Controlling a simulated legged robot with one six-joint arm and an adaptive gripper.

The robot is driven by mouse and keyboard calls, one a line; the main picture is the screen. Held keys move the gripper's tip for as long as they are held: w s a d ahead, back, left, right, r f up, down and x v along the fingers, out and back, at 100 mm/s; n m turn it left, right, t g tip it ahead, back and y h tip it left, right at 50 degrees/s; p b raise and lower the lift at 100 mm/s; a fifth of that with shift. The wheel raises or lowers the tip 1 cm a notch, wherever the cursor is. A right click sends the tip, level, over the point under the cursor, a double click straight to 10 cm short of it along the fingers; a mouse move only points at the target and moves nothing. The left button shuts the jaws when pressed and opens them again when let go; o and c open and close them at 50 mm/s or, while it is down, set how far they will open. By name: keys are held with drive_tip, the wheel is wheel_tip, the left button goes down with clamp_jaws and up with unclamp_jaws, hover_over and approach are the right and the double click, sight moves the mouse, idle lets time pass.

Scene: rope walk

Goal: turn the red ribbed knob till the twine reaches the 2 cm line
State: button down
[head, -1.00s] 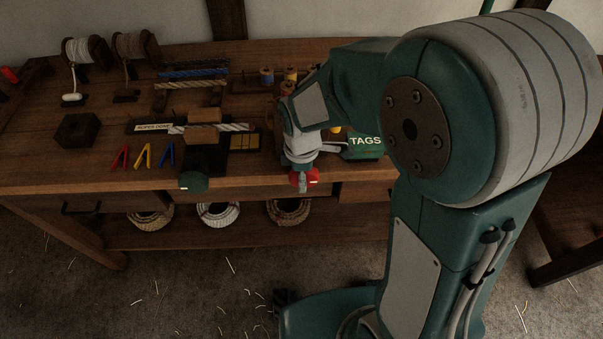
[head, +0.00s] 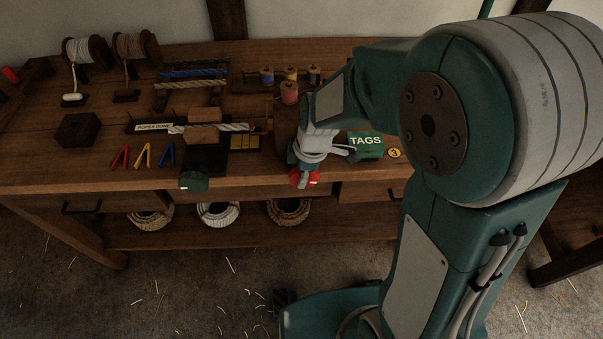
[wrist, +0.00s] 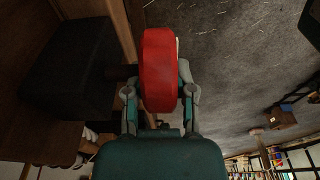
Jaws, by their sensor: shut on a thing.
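The red ribbed knob (head: 298,178) sits at the front edge of the workbench in the head view, partly hidden by my gripper (head: 305,172). In the wrist view the red knob (wrist: 160,70) fills the space between the two fingers of my gripper (wrist: 157,84), one on each side. The gripper is shut on the knob's rim. A dark shaft joins the knob to a dark block (wrist: 70,70) on the left. I cannot make out the twine on this knob or a 2 cm line in either view.
A dark green knob (head: 193,182) sticks out at the bench front to the left. The green TAGS box (head: 365,145) stands close to the right of my wrist. Rope coils (head: 218,214) sit on the lower shelf.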

drive_tip(key=shift+c, duration=2.2)
unclamp_jaws()
drive_tip(key=shift+w, duration=0.1)
drive_tip(key=r, duration=0.4)
drive_tip(key=d+r, duration=0.1)
drive_tip(key=r, duration=0.2)
drive_tip(key=d+r, duration=0.1)
drive_tip(key=r, duration=0.3)
drive_tip(key=shift+r, duration=0.35)
drive_tip(key=s+d+r+m+t+h, duration=0.1)
drive_tip(key=s+d+r+m+t, duration=0.1)
drive_tip(key=s+m, duration=0.4)
drive_tip(key=s+d+r+m+t+h, duration=0.1)
drive_tip(key=s+d+r+m+t, duration=0.2)
drive_tip(key=m, duration=0.8)
drive_tip(key=s+d+r, duration=0.2)
drive_tip(key=s+d, duration=0.1)
drive_tip(key=d, duration=0.1)
drive_tip(key=shift+s+d+m+t, duration=0.25)
drive_tip(key=shift+s+m+t, duration=0.05)
drive_tip(key=shift+s, duration=0.1)
